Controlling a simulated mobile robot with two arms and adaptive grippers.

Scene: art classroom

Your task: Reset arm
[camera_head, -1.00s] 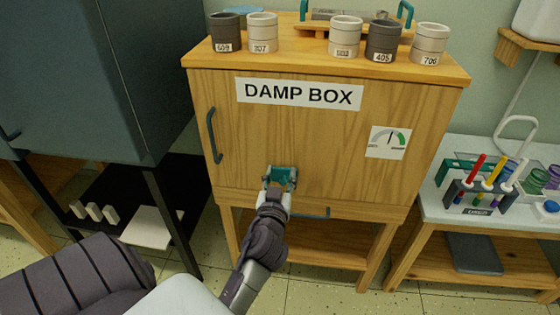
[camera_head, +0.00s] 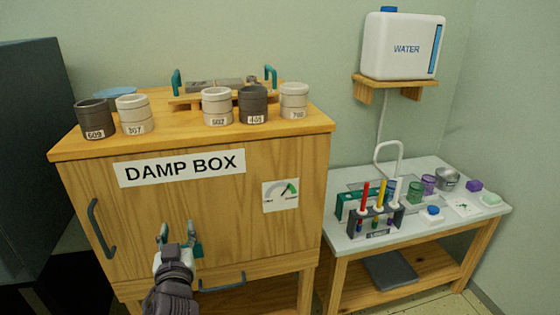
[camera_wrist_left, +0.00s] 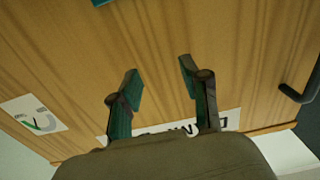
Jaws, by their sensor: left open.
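My left gripper (camera_head: 178,236) is in front of the lower middle of the damp box (camera_head: 225,218), a wooden cabinet with a "DAMP BOX" sign (camera_head: 180,167). Its two teal fingers are spread with nothing between them. In the left wrist view the open fingers (camera_wrist_left: 160,88) face the wooden front, and the sign shows partly behind them. The cabinet's dark door handle (camera_head: 100,228) stands to the left of the gripper, apart from it. My right gripper is in neither view.
Several numbered grey and white cups, such as the dark cup (camera_head: 96,119), stand on the cabinet top. A side table (camera_head: 440,232) at right holds a tool rack (camera_head: 376,219) and jars. A water tank (camera_head: 402,46) sits on a wall shelf above.

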